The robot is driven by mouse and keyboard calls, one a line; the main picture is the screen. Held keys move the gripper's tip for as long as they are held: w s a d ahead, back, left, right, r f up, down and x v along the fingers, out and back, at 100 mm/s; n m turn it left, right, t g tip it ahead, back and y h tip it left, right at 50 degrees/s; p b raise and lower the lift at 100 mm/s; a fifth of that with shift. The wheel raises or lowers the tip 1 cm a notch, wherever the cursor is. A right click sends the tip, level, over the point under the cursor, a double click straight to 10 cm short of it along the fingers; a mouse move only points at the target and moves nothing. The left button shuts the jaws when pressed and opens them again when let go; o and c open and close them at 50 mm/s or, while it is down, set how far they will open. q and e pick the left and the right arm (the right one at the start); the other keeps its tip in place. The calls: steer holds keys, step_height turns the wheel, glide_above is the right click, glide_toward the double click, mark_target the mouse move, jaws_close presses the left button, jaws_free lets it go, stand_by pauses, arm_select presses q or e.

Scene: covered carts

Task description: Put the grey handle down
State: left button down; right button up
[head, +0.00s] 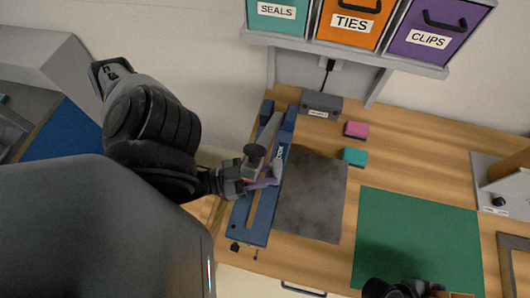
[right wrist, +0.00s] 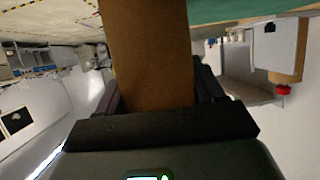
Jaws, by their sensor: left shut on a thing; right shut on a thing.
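The grey handle (head: 269,132) is a pale bar on the long blue sealer-like device (head: 261,222). It is raised at a slant, with a dark knob at its near end. My left gripper (head: 266,176) is at that near end, shut on the handle; the fingers partly hide the grip. A small purple piece shows by the fingers; I cannot tell what it is. My right gripper (right wrist: 152,100) is shut on a brown, flat-sided thing (right wrist: 150,45) in the right wrist view. In the head view only the dark top of the right gripper shows, at the bottom edge.
A dark grey plate (head: 311,195) lies right of the blue device, and a green mat (head: 420,235) further right. Pink (head: 356,130) and teal (head: 354,157) blocks lie behind. Labelled bins (head: 347,22) hang above. A grey fixture (head: 492,190) stands at the right.

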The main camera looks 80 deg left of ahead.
arm_select(q)
steer(key=shift+f, duration=1)
steer(key=shift+f, duration=0.1)
steer(key=c, duration=0.8)
jaws_free()
steer(key=shift+s, duration=0.15)
steer(key=s, duration=1)
steer(key=shift+s+f, duration=0.1)
steer(key=shift+o, duration=0.4)
steer(key=shift+s, duration=0.75)
